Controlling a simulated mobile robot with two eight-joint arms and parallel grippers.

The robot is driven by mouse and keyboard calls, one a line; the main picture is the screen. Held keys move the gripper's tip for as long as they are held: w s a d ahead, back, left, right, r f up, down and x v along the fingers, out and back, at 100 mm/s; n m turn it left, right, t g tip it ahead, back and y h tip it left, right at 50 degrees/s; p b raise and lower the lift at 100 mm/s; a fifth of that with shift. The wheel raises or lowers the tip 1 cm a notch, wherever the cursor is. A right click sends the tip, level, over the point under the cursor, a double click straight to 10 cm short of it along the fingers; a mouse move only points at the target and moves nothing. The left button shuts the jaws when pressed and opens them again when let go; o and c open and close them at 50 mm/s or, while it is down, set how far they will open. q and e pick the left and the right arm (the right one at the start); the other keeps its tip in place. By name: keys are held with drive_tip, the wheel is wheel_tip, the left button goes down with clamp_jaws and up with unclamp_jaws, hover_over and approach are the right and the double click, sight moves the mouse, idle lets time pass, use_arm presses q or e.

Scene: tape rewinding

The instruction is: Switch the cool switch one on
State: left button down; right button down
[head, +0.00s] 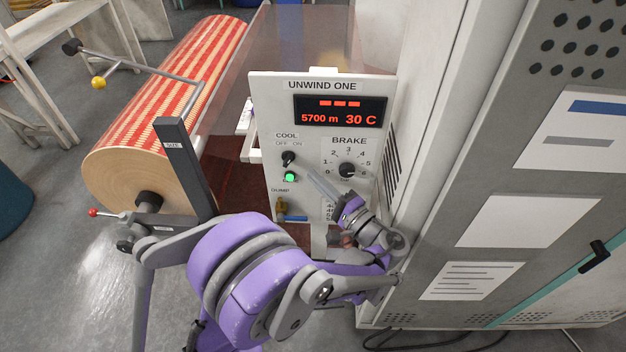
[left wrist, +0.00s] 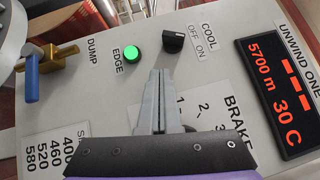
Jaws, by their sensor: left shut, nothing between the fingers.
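The cool switch (head: 288,158) is a small black knob below the COOL label with OFF and ON marks, on the grey UNWIND ONE panel (head: 267,107). It also shows in the left wrist view (left wrist: 173,41), just beyond my fingertips. I cannot tell for sure which mark it points to. My left gripper (head: 311,172) is shut and empty in front of the panel, to the lower right of the knob. In the left wrist view its fingertips (left wrist: 160,74) look apart from the knob. My right gripper is not in view.
A lit green EDGE button (head: 289,177) sits just under the switch. The black BRAKE dial (head: 347,170) is to the right, and a brass valve with a blue handle (head: 292,218) is below. The display (head: 340,110) reads 5700 m, 30 C. A grey cabinet (head: 480,130) stands close on the right.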

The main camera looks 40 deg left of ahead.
use_arm(q)
drive_tip(key=f+v, duration=0.2)
drive_tip(key=v, duration=0.7)
drive_tip(key=shift+s, duration=0.2)
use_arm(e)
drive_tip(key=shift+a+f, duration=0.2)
use_arm(q)
drive_tip(key=shift+a, duration=0.15)
